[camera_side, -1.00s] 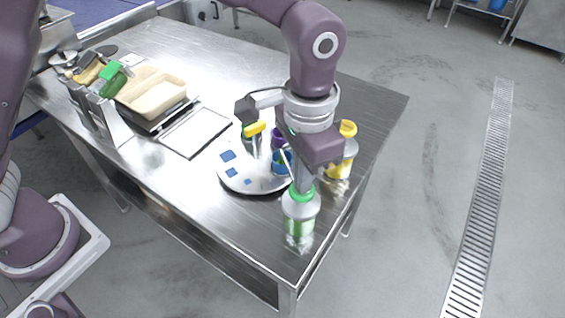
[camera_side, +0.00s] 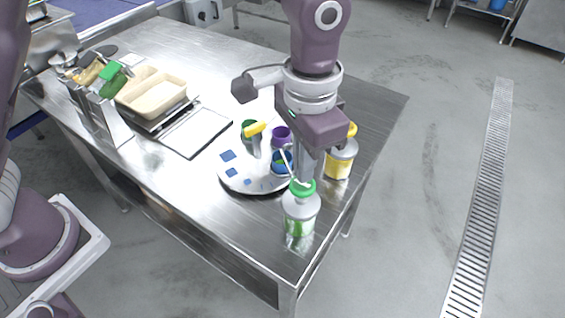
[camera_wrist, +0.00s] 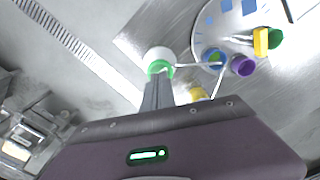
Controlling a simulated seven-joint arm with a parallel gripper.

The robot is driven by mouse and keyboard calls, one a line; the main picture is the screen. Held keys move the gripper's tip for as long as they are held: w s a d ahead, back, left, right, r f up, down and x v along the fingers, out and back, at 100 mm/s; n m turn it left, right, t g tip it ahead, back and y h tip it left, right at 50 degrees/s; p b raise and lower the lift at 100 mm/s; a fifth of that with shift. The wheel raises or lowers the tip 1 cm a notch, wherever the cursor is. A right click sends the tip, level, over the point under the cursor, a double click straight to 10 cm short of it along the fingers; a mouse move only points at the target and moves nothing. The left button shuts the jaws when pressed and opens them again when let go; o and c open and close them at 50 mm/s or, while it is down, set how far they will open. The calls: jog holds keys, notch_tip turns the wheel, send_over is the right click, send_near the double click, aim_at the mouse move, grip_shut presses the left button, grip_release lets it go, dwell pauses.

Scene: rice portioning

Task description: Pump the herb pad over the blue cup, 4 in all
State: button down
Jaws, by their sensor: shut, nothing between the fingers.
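The herb dispenser (camera_side: 299,215) stands upright at the table's near corner, with a green pad (camera_side: 303,188) on top; the pad also shows in the wrist view (camera_wrist: 160,67). Its thin pale spout reaches over the blue cup (camera_side: 280,168), which stands on a round tray (camera_side: 240,184). The blue cup also shows in the wrist view (camera_wrist: 205,60), with some green inside it. My gripper (camera_side: 306,180) is shut and empty, fingers pointing down just above the green pad. I cannot tell whether the fingertips touch it.
A purple cup (camera_side: 281,134) and a green cup (camera_side: 249,125) with a yellow-handled tool (camera_side: 255,130) stand on the tray. A yellow dispenser (camera_side: 340,162) stands right of my gripper. A tan food pan (camera_side: 155,98) and holder (camera_side: 108,115) are at the left.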

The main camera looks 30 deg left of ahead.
jog(key=shift+f, duration=1.55)
jog(key=shift+r, duration=1.55)
jog(key=shift+f, duration=0.15)
jog(key=shift+f, duration=1.4)
jog(key=shift+r, duration=1.55)
